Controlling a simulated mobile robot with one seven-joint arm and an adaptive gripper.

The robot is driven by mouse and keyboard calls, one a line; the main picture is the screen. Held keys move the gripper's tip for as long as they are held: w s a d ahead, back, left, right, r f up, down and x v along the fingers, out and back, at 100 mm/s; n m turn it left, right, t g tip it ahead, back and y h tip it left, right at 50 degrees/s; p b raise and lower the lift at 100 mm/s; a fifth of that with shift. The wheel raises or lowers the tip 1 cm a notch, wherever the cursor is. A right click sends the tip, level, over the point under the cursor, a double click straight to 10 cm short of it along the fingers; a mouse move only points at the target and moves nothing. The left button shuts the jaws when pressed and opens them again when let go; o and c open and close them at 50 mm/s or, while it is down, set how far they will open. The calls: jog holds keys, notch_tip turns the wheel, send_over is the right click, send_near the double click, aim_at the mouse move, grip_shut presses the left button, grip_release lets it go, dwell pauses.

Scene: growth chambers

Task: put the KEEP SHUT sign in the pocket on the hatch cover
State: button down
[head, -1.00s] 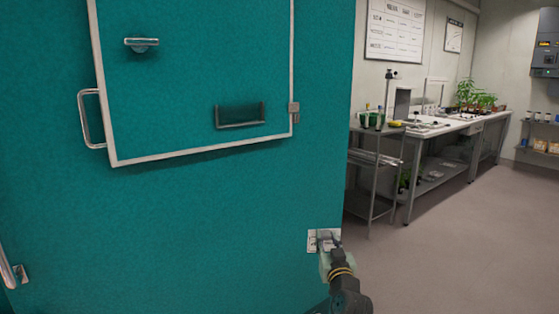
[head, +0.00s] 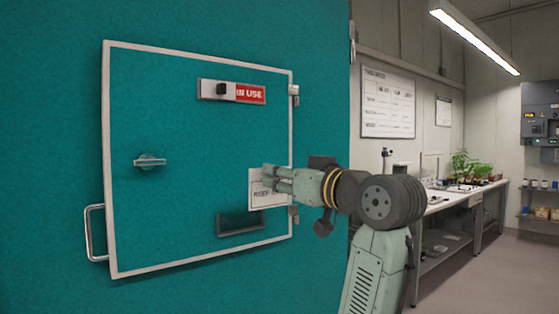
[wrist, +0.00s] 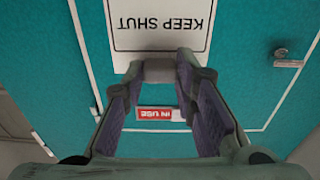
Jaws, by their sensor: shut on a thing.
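The white KEEP SHUT sign (head: 257,196) hangs from my gripper (head: 270,178), which is shut on its upper edge. In the wrist view the sign (wrist: 160,27) lies beyond the fingertips (wrist: 160,70), its black lettering upside down in that picture. The teal hatch cover (head: 165,220) has a pale frame and is closed. Its pocket (head: 240,231) is a dark, shallow holder low on the right. The sign is in front of the cover, its bottom edge near the pocket's upper right. I cannot tell the gap between sign and cover.
Hinges (head: 293,214) are at the right. A bench (head: 455,200) with plants stands back right.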

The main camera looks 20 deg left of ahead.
jog(key=shift+s+a+f+x, duration=0.15)
jog(key=shift+s+x, duration=0.05)
jog(key=shift+x, duration=1.05)
jog(key=shift+s+a+f+x, duration=0.15)
jog(key=shift+s+a+x, duration=0.05)
jog(key=shift+x, duration=1)
jog(key=shift+s+a+f+x, duration=0.15)
jog(key=shift+s+x, duration=0.05)
jog(key=shift+x, duration=1.05)
jog(key=shift+f+x, duration=0.15)
jog(key=shift+x, duration=0.5)
jog(key=shift+f+x, duration=0.15)
jog(key=shift+x, duration=0.45)
jog(key=shift+r, duration=0.1)
jog(key=shift+g, duration=0.3)
jog(key=shift+f, duration=0.35)
jog(key=shift+f, duration=0.35)
jog(key=shift+f+b, duration=0.15)
jog(key=shift+b, duration=0.15)
jog(key=shift+f, duration=0.35)
